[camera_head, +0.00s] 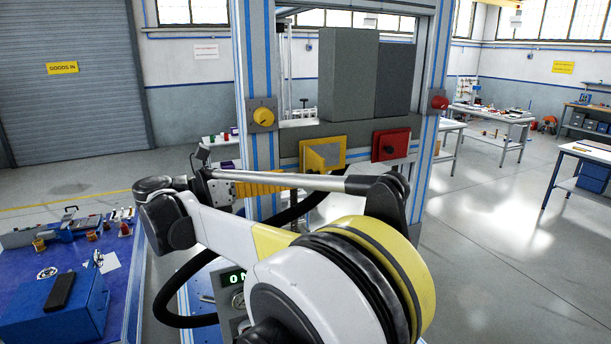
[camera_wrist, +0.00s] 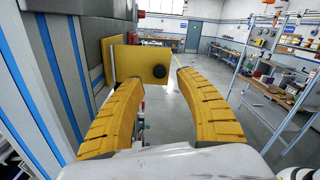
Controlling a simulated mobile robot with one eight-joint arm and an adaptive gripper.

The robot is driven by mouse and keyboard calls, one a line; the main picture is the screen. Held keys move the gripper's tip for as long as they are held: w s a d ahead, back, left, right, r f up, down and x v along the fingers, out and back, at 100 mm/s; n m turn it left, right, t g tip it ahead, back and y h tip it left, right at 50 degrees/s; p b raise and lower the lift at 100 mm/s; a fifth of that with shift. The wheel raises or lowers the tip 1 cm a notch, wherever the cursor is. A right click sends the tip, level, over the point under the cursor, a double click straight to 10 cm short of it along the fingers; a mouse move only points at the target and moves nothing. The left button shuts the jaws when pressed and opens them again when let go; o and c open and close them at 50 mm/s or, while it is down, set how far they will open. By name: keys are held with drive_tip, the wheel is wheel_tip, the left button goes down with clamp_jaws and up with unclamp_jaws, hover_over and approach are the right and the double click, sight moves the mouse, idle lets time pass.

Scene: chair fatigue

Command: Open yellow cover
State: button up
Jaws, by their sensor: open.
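The yellow cover (camera_head: 315,158) is on the grey panel of the blue-striped frame and stands partly swung out from its yellow surround (camera_head: 338,144). Whether a finger touches the cover cannot be told. In the head view its yellow fingers (camera_head: 248,184) are partly hidden behind my arm.
A red cover (camera_head: 390,144) with a dark knob is right of the yellow one. A yellow dial (camera_head: 263,116) and a red button (camera_head: 439,103) sit on the frame posts. A blue workbench (camera_head: 120,262) with parts stands at left.

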drive_tip(key=v, duration=0.6)
